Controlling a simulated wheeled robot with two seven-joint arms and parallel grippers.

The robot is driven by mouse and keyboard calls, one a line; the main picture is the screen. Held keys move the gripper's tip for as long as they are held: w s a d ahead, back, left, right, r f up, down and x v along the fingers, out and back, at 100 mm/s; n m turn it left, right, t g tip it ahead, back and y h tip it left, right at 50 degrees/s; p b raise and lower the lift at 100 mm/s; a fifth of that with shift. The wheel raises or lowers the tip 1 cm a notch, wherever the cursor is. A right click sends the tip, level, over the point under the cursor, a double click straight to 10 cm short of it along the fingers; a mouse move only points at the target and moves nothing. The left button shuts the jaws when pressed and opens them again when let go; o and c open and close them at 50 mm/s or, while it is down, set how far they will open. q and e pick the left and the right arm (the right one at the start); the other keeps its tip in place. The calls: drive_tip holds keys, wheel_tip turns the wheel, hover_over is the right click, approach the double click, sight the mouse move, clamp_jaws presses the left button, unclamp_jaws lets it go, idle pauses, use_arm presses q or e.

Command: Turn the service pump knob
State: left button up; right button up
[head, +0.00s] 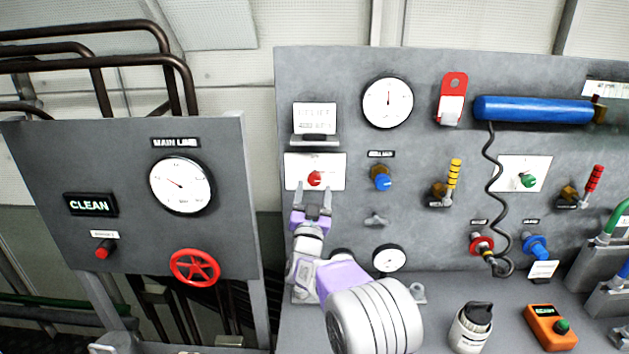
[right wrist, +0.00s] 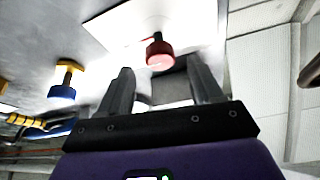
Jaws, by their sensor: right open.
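A red knob (head: 315,178) sits on a white plate (head: 296,170) at the left of the large grey panel. In the right wrist view the red knob (right wrist: 160,54) lies between and just ahead of my fingers. My right gripper (head: 311,194) is open and just below the knob, one finger to each side; I cannot tell if either touches it. A green knob (head: 527,181) sits on another white plate at the right. The plate lettering is too small to read, so I cannot tell which is the service pump knob. My left gripper is out of view.
A blue knob (head: 382,180) is right of the red knob, and a small card shelf (head: 315,140) is above it. Yellow-handled (head: 453,175) and red-handled levers are further right. A white jar (head: 470,327) and an orange box (head: 550,328) stand on the ledge.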

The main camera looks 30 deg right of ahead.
sight(314, 182)
drive_tip(key=shift+p+x, duration=0.3)
drive_tip(key=shift+x, duration=2.3)
drive_tip(key=shift+f, duration=0.15)
drive_tip(key=c, duration=1)
